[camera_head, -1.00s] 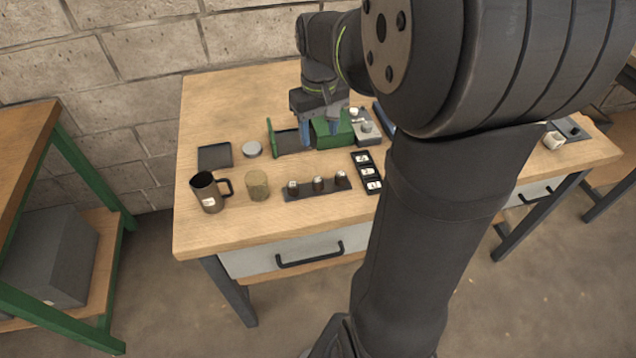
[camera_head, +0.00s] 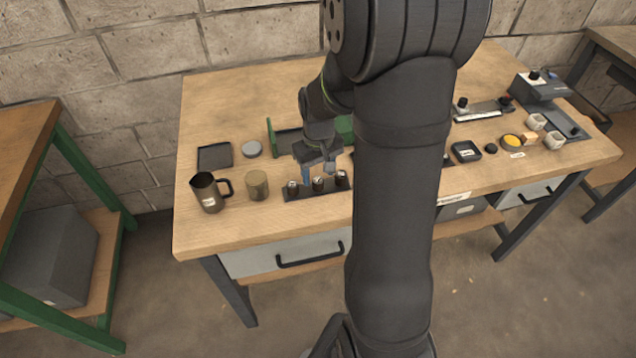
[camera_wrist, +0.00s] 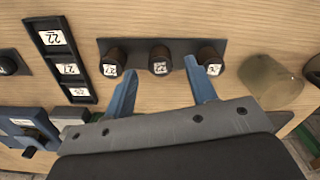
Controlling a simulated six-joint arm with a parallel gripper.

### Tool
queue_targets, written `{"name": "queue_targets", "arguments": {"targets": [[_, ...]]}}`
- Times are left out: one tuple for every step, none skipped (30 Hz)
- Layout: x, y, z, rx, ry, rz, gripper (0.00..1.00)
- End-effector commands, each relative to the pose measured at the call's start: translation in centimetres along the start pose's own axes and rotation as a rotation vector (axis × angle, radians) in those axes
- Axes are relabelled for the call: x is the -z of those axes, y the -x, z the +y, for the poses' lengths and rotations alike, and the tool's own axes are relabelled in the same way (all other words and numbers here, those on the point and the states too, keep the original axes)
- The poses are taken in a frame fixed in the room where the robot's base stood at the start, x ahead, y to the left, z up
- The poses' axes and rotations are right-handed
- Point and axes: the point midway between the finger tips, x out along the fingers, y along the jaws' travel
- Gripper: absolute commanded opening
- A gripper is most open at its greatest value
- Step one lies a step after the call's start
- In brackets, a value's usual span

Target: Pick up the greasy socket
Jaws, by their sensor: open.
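Three dark sockets with white number labels stand upright in a row on a dark strip (camera_wrist: 184,47): one at left (camera_wrist: 113,60), one in the middle (camera_wrist: 160,61) and one at right (camera_wrist: 210,60) in the wrist view. I cannot tell from their surfaces which is greasy. In the head view the row (camera_head: 318,184) is at the front of the bench. My gripper (camera_wrist: 160,66) is open and empty, its blue fingers pointing toward the row. In the wrist view the middle socket shows between the fingertips. My gripper (camera_head: 318,170) appears just above the row; contact is not visible.
A dark mug (camera_head: 208,192) and an olive tin (camera_head: 257,185) stand left of the row. A green-ended fixture (camera_head: 287,142) lies behind it. In the wrist view a black tray with numbered compartments (camera_wrist: 62,58) is at left. My arm hides the bench's middle.

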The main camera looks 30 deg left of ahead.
Motion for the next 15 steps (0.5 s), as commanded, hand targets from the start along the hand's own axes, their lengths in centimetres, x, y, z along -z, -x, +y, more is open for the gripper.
{"name": "queue_targets", "arguments": {"targets": [[0.1, -0.8, 0.0, 0.002, 0.0, -0.005, 0.52], [0.2, -1.2, 0.0, 0.001, 0.0, -0.004, 0.52], [0.2, -1.8, 0.0, 0.001, 0.0, -0.004, 0.52], [0.2, -2.2, 0.0, 0.002, 0.0, -0.005, 0.52], [0.2, -2.5, 0.0, 0.001, 0.0, -0.004, 0.52], [0.2, -2.8, 0.0, 0.001, 0.0, -0.003, 0.52], [0.2, -3.0, 0.0, 0.001, 0.0, -0.003, 0.52], [0.2, -3.2, 0.0, 0.001, 0.0, -0.003, 0.52], [0.2, -3.3, 0.0, 0.001, 0.0, -0.002, 0.52], [0.2, -3.4, 0.0, 0.0, 0.0, -0.001, 0.52], [0.2, -3.4, 0.0, 0.0, 0.0, -0.001, 0.52], [0.2, -3.4, 0.0, 0.0, 0.0, 0.0, 0.52], [0.2, -3.4, 0.0, 0.0, 0.0, 0.0, 0.52], [0.2, -3.4, 0.0, 0.0, 0.0, 0.0, 0.52], [0.2, -3.4, 0.0, 0.0, 0.0, -0.001, 0.52]]}}
